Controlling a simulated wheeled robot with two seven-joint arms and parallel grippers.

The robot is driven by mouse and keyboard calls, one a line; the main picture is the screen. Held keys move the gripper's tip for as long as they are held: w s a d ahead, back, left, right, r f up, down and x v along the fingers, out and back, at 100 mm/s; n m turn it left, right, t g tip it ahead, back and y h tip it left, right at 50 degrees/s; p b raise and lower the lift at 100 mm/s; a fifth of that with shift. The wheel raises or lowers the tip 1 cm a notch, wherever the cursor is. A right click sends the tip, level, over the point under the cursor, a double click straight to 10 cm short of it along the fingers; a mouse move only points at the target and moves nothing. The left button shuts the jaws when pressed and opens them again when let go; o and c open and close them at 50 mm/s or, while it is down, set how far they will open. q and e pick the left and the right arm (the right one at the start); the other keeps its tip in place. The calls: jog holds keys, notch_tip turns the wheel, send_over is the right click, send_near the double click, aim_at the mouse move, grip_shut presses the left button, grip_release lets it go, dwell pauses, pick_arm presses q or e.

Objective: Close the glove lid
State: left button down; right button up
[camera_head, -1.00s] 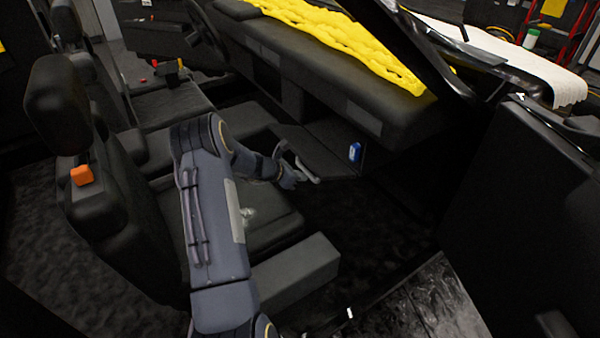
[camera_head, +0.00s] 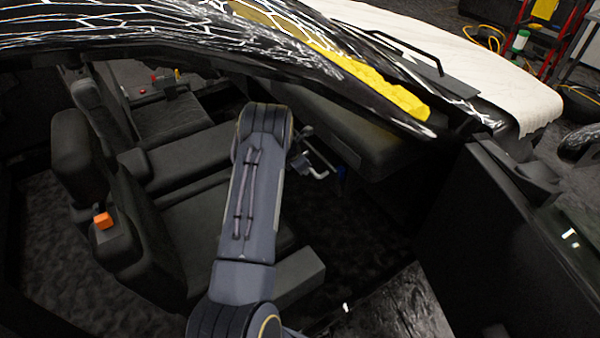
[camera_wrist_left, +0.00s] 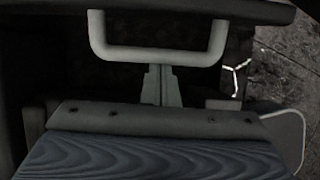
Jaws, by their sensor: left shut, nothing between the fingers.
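My left arm reaches into the car, and my left gripper (camera_head: 312,163) is below the dashboard, its fingers small and partly hidden. In the left wrist view its fingers (camera_wrist_left: 160,82) are together and empty. A pale U-shaped handle (camera_wrist_left: 158,55) hangs from a dark panel edge (camera_wrist_left: 190,10), which looks like the glove lid. The fingertips end at the handle's crossbar; I cannot tell whether they touch it. The handle also shows in the head view (camera_head: 319,175). The lid's angle is hard to make out. My right gripper is not visible.
The dark dashboard (camera_head: 352,140) lies above the gripper, and the windshield frame (camera_head: 215,45) crosses the top. The open door (camera_head: 490,240) stands at right. The dark footwell (camera_head: 340,235) looks clear.

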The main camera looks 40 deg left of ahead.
pick_arm(q)
jog(key=w+r, duration=0.2)
jog(key=shift+w+d, duration=0.4)
jog(key=shift+w+d+r, duration=0.15)
jog(key=shift+w+r, duration=0.4)
jog(key=shift+w, duration=0.1)
jog(key=b, duration=0.2)
send_near(319, 164)
jog(key=v, duration=0.4)
jog(key=shift+s+r, duration=0.1)
jog(key=shift+s, duration=0.15)
